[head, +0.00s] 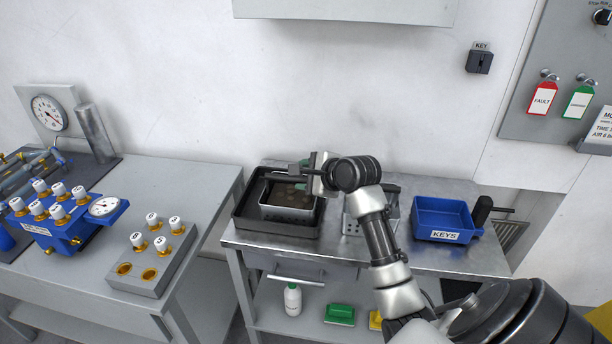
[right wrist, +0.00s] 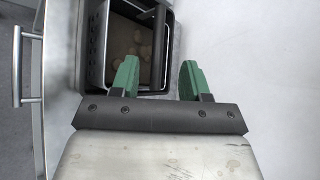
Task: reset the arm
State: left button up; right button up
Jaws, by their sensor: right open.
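My right arm comes in from the lower right in the head view. Its gripper (head: 299,176) is over the black tray (head: 243,225) on the metal cart. The gripper and wrist hide part of the basket and of the perforated metal holder (head: 353,226). My left gripper is not in view.
A blue KEYS bin (head: 446,217) stands right of my arm on the cart (head: 478,257). A bench at left holds a blue gauge block (head: 72,236) and a grey block (head: 136,277) with white-capped parts. FAULT (head: 542,99) and green (head: 578,103) tags hang on the wall panel.

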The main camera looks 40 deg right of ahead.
dwell(0.4)
jog(key=s+a+f+n+g, duration=0.5)
jog(key=s+a+f+n, duration=0.7)
jog(key=s+f+n, duration=0.15)
jog(key=s+a+f+n+g, duration=0.2)
jog(key=s+a+n, duration=0.2)
jog(key=s+n, duration=0.3)
jog(key=s+a+f+n+g, duration=0.1)
jog(key=s+a+n+g, duration=0.1)
jog(key=s+a+n, duration=0.6)
jog(key=s+d+f+m, duration=0.1)
jog(key=d+f, duration=0.1)
jog(key=f, duration=1.1)
jog(key=s+d+f+m, duration=0.1)
jog(key=s+f, duration=0.1)
jog(key=f, duration=1.1)
jog(key=s+d+f+g+h, duration=0.1)
jog(key=s+d+f+g, duration=0.1)
jog(key=s+f, duration=1.3)
jog(key=shift+s+d+f, duration=0.3)
jog(key=shift+d, duration=0.35)
